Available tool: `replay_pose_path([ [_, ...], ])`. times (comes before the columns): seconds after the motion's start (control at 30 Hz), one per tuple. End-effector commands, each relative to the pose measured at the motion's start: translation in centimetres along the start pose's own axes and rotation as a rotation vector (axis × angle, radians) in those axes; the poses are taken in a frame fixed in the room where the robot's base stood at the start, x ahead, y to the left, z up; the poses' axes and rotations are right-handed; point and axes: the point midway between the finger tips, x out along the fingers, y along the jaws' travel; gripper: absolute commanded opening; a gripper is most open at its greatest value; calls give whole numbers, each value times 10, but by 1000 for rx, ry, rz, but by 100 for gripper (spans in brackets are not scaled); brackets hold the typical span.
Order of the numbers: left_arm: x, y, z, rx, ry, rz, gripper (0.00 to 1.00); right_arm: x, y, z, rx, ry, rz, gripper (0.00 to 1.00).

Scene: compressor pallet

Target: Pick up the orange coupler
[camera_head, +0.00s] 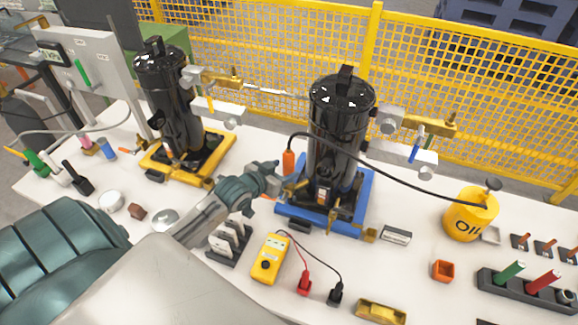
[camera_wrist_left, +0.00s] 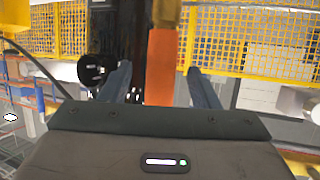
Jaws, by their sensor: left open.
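The orange coupler (camera_head: 288,163) hangs upright at the end of a black hose, just left of the right-hand black compressor (camera_head: 338,125). My left gripper (camera_head: 279,180) is close to it, at its lower end in the head view. In the left wrist view the coupler (camera_wrist_left: 161,66) stands between the two spread fingers of my open left gripper (camera_wrist_left: 160,88), with a visible gap on each side. Its lower end is hidden behind the gripper body there. My right gripper is in neither view.
The right compressor stands on a blue base (camera_head: 347,229), the left compressor (camera_head: 168,100) on a yellow one. A yellow meter (camera_head: 270,258) and a grey rack (camera_head: 229,243) lie below my left gripper. A yellow oil can (camera_head: 470,217) stands right. A yellow mesh fence (camera_head: 300,50) is behind.

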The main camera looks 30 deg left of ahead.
Motion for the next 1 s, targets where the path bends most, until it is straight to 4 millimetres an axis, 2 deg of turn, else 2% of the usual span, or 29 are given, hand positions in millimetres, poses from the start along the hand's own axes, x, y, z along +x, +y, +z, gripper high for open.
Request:
replay_pose_path([
  [0.03,6,-1,-3,-6,0,-1,56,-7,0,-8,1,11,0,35],
  [0.1,16,-2,-2,-6,0,-1,56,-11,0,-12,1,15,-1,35],
  [0.23,31,-2,0,-4,1,-1,56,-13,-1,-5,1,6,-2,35],
  [0.4,36,-2,1,0,1,0,56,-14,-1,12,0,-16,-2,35],
  [0.53,36,-2,1,0,0,0,56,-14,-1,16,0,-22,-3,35],
  [0.8,36,-2,1,-1,0,0,3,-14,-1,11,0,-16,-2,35],
  [1.0,36,-2,1,-1,1,0,1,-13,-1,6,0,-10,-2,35],
])
